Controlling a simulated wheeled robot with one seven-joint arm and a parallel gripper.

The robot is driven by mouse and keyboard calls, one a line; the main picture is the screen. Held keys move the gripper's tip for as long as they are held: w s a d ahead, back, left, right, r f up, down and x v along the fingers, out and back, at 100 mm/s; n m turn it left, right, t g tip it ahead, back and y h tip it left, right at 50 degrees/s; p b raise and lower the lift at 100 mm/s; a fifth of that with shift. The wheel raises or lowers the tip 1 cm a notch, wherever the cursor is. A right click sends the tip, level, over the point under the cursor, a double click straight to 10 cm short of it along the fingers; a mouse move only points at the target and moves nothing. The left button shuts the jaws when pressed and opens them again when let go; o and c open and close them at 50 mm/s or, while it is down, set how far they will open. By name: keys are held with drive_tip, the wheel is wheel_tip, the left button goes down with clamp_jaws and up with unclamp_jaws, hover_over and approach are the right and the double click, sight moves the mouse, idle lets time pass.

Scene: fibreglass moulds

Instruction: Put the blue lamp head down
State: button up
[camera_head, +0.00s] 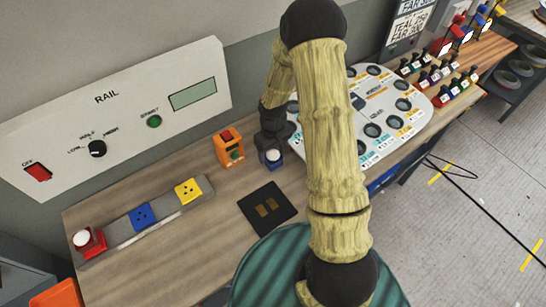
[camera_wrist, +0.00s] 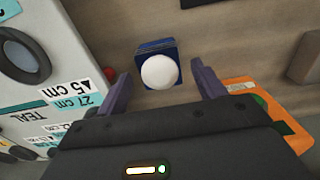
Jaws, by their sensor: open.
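The blue lamp head (camera_head: 272,157), a blue square base with a white dome, stands upright on the wooden bench beside the white board. In the wrist view the lamp head (camera_wrist: 158,72) is between and slightly beyond my two fingertips, with bench visible around it. My gripper (camera_wrist: 162,74) is open, with a gap showing on each side of the lamp head. In the head view my dark gripper (camera_head: 270,138) is just above and behind the lamp head, partly hidden by my arm. Whether the fingers reach down beside the base is hard to tell.
An orange box (camera_head: 229,148) stands close left of the lamp head. A black pad (camera_head: 266,209) with gold patches lies in front. A grey rail (camera_head: 170,208) holds red, blue and yellow units. The white board (camera_head: 385,105) with round holes is right. The RAIL panel (camera_head: 120,110) stands behind.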

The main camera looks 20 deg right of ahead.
sight(273, 153)
wheel_tip(273, 153, up, 8)
drive_tip(key=shift+f+b, duration=0.2)
drive_tip(key=shift+b, duration=0.6)
drive_tip(key=shift+r, duration=0.35)
drive_tip(key=shift+s+r, duration=0.1)
drive_tip(key=shift+r, duration=0.05)
drive_tip(key=s+r+m+t, duration=0.1)
drive_tip(key=s+r, duration=0.3)
drive_tip(key=s, duration=0.3)
drive_tip(key=s+a+r+m+t, duration=0.1)
drive_tip(key=s+r+m, duration=0.1)
drive_tip(key=s+r, duration=0.3)
drive_tip(key=s, duration=0.2)
drive_tip(key=shift+s+a+r+m+t, duration=0.2)
drive_tip(key=shift+s+a+m+t, duration=0.05)
drive_tip(key=shift+s+m+t, duration=0.05)
